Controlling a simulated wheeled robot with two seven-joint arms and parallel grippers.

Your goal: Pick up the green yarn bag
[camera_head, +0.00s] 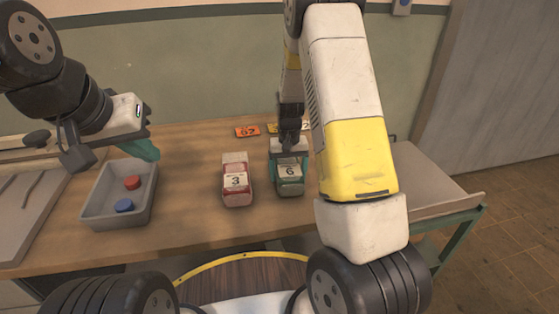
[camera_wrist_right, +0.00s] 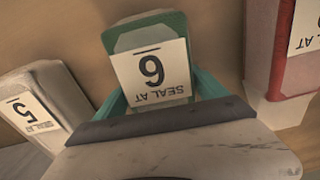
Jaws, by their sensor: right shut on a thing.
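In the right wrist view the green bag (camera_wrist_right: 150,28) lies between the two teal fingers of my right gripper (camera_wrist_right: 160,92). The gripper is shut on it from above. In the head view my right gripper (camera_head: 289,165) is at the bag's top end, its fingers mostly hidden. My left gripper (camera_head: 142,149) hangs over the back of the grey tray, away from the bag; its finger gap is not clear.
A red bag labelled 3 (camera_head: 237,187) stands left of the green one. A white bag labelled 5 (camera_wrist_right: 42,108) shows in the wrist view. A grey tray (camera_head: 96,206) holds a red and a blue disc. Orange and yellow number cards (camera_head: 247,131) lie behind.

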